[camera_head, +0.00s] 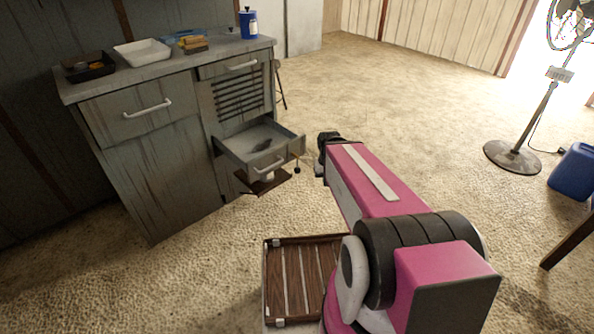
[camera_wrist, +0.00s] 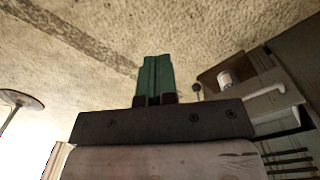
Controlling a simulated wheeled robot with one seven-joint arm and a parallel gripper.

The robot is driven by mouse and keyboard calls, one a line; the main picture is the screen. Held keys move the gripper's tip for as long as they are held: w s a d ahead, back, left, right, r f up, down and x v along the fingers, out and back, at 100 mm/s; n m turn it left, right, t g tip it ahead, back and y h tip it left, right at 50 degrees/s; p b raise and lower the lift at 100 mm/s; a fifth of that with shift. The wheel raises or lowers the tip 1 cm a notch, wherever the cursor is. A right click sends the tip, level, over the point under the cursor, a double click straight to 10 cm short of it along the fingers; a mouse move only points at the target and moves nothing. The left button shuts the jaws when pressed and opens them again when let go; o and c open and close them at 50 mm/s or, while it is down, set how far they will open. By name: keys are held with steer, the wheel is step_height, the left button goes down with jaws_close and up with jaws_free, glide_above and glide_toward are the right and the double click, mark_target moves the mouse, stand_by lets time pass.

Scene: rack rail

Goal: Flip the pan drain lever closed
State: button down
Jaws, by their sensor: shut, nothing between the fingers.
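The pan (camera_head: 290,133) is a grey drawer-like tray pulled out from the cabinet front, with a pale handle (camera_head: 266,167) that also shows in the wrist view (camera_wrist: 270,101). A thin lever with a dark round knob (camera_head: 297,170) sticks out at the pan's right front corner; the knob also shows in the wrist view (camera_wrist: 196,87). A white drain fitting (camera_wrist: 226,78) sits under the pan. My gripper (camera_wrist: 157,62) has its green fingers together and empty, apart from the knob. In the head view my arm hides the fingers.
The grey cabinet (camera_head: 165,150) stands at the left with a white tray (camera_head: 142,52) and a blue container (camera_head: 248,22) on top. A brown plate (camera_head: 262,184) lies below the pan. Open floor lies beyond; a fan (camera_head: 512,155) and blue jug (camera_head: 574,171) stand right.

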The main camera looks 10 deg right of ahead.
steer(key=w+a+f+m+t+h, duration=0.1)
steer(key=w+a+f+m+h, duration=0.15)
steer(key=w+f+h, duration=0.45)
steer(key=w+a+f+m+h, duration=0.1)
steer(key=w+f+m+h, duration=0.3)
steer(key=w+f, duration=0.35)
steer(key=w+a+f+m+t+h, duration=0.1)
steer(key=w+a+f+t+h, duration=0.1)
steer(key=a+f+t, duration=0.3)
steer(key=w+a+f+m+t+h, duration=0.2)
steer(key=w+a+f+t, duration=0.3)
steer(key=a, duration=0.8)
step_height(320, 180, down, 2)
steer(key=shift+w+f+t+h, duration=0.1)
steer(key=shift+w+t+h, duration=0.25)
steer(key=shift+t, duration=0.35)
steer(key=shift+m, duration=0.25)
steer(key=x, duration=1.3)
steer(key=shift+w+d, duration=0.2)
steer(key=shift+d, duration=0.1)
steer(key=shift+w, duration=0.1)
